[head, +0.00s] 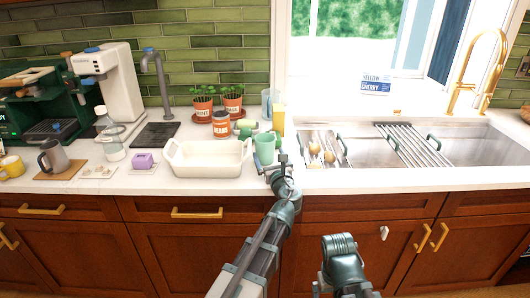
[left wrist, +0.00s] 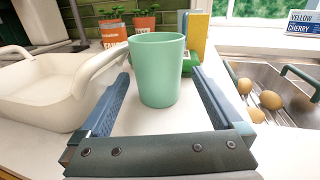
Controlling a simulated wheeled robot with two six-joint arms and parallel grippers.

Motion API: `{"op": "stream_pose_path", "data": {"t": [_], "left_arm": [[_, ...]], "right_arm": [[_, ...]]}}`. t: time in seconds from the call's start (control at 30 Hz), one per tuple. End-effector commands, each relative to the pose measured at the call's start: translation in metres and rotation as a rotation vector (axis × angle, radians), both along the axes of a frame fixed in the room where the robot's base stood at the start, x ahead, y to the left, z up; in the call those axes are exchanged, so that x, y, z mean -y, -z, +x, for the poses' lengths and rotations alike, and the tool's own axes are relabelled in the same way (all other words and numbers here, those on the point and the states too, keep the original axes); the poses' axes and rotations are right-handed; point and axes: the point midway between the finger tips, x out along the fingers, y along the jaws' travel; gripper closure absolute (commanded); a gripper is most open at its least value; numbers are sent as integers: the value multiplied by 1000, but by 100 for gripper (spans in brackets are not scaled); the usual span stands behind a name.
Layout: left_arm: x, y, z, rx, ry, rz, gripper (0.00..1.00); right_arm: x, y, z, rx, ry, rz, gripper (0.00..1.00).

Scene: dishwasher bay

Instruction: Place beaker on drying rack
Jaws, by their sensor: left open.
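The beaker, a plain mint-green cup (head: 264,148), stands upright on the white counter, between a white baking dish and the sink. My left gripper (head: 277,166) is low over the counter at the beaker's front right in the head view. In the left wrist view the beaker (left wrist: 158,72) stands between the two open blue fingers (left wrist: 160,98), with a gap visible on each side. The drying rack (head: 412,146), a set of metal bars, lies across the sink to the right and is empty.
The baking dish (head: 207,160) is close on the left, its handle near the left finger. Behind the beaker are an orange jar (head: 221,124), a yellow sponge (head: 279,118) and herb pots (head: 232,103). A tray with potatoes (head: 322,150) sits at the sink's left.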

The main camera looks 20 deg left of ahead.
Motion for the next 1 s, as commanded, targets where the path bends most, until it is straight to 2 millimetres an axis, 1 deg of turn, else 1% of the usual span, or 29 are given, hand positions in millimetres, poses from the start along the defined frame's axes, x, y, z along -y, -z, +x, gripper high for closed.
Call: {"op": "stream_pose_path", "data": {"t": [0.33,0.43,0.6,0.67,0.7,0.87,1.0], "left_arm": [[-24,2,40,0,-2,0,0],[-27,2,43,0,-1,0,0],[-26,2,42,0,0,0,0],[-26,2,42,0,0,0,11],[-26,2,42,0,0,0,18],[-26,2,42,0,-1,0,47],[-26,2,42,0,-1,0,72]], "right_arm": [[0,2,0,0,0,0,0],[0,2,0,0,0,0,0],[0,2,0,0,0,0,0],[0,2,0,0,0,0,0],[0,2,0,0,0,0,0],[0,2,0,0,0,0,0],[0,2,0,0,0,0,0]]}}
